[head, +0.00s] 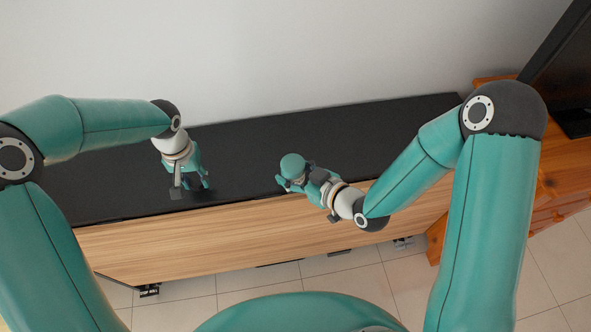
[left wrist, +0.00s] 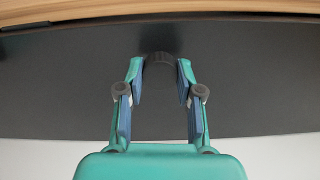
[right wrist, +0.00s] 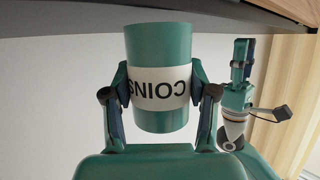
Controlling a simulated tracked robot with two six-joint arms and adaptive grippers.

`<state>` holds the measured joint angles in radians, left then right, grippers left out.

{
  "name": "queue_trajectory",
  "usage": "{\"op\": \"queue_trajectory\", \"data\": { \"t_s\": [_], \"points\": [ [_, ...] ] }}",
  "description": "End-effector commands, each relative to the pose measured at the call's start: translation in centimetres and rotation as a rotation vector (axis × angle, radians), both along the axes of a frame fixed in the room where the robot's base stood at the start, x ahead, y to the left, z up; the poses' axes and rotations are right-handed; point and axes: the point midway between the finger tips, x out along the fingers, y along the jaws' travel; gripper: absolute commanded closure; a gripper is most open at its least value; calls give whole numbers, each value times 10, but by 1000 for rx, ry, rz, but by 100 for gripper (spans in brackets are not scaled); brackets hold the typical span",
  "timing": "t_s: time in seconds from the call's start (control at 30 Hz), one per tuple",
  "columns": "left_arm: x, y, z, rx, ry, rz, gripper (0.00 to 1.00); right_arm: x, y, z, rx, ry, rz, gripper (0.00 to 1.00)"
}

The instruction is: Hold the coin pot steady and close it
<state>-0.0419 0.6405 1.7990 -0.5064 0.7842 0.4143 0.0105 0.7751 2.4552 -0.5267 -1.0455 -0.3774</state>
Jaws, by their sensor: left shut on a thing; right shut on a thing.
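The coin pot is a teal cylinder (right wrist: 160,115) with a white band reading COINS, which appears inverted in the right wrist view. My right gripper (right wrist: 163,88) is shut around its sides and holds it. In the head view the pot (head: 292,165) is above the front edge of the black top, in my right gripper (head: 297,180). My left gripper (head: 193,184) is to the left, over the black top, apart from the pot. In the left wrist view it (left wrist: 160,78) is shut on a small dark round piece (left wrist: 160,66), probably the lid or its knob; its shape is unclear.
The long black cabinet top (head: 400,130) with a wooden front (head: 180,245) is otherwise clear. A pale wall stands behind it. A brown wooden unit (head: 560,170) with a dark screen (head: 570,80) is at the right.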

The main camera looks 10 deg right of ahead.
Motion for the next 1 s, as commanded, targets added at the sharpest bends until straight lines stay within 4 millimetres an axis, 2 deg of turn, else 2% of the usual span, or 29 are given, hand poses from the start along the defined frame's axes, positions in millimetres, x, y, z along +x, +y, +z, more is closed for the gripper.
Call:
{"op": "queue_trajectory", "data": {
  "t_s": [0.17,0.27,0.37,0.57,0.7,1.0],
  "points": [
    [-10,4,2,0,1,-77,75,0,0,0,0,-1,-1,100],
    [-9,9,13,0,-4,-144,75,0,0,0,0,-1,-1,100],
    [0,-3,32,0,-6,-239,75,0,0,0,0,-1,-2,100],
    [14,-54,71,0,-5,-426,75,0,0,0,0,-1,-2,100],
    [17,-102,100,1,-4,-552,75,0,0,1,0,-1,-2,100],
    [9,-199,144,0,-1,-731,75,0,0,0,0,-1,-2,100]
  ]
}}
